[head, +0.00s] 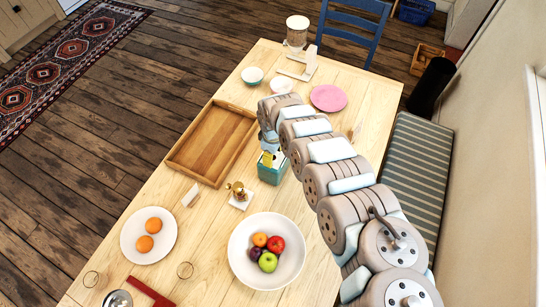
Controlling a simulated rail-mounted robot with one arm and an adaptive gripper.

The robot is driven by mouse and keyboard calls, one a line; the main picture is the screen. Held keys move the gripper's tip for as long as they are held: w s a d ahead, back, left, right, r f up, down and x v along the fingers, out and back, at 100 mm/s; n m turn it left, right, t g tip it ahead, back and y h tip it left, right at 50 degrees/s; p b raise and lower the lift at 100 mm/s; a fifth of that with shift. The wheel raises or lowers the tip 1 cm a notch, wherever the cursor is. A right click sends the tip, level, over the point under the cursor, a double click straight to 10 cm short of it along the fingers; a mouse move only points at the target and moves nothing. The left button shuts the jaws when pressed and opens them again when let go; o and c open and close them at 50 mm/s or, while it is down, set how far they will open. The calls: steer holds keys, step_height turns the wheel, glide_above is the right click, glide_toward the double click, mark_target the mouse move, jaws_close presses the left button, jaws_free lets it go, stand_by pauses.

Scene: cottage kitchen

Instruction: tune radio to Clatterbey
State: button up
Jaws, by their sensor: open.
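My arm reaches in from the lower right over the table (330,205), in the head view. My gripper (268,143) is at its far end, pointing down, small and partly covered by the arm's last links. It is open, but its fingertips are hard to make out. A teal box with a pale top and a yellow patch (270,172) stands right below or behind the gripper. I cannot tell whether it is the radio, or whether the gripper touches it. No dial, station name or pointer can be read.
An empty wooden tray (184,166) lies left of the gripper. A small brass object (238,190), a fruit bowl (236,270) and a plate with oranges (129,240) are nearer. A pink plate (328,98), bowls and a grain jar (297,32) are at the far end.

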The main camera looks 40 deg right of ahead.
steer(key=shift+s+f, duration=0.1)
steer(key=shift+f, duration=0.65)
jaws_close()
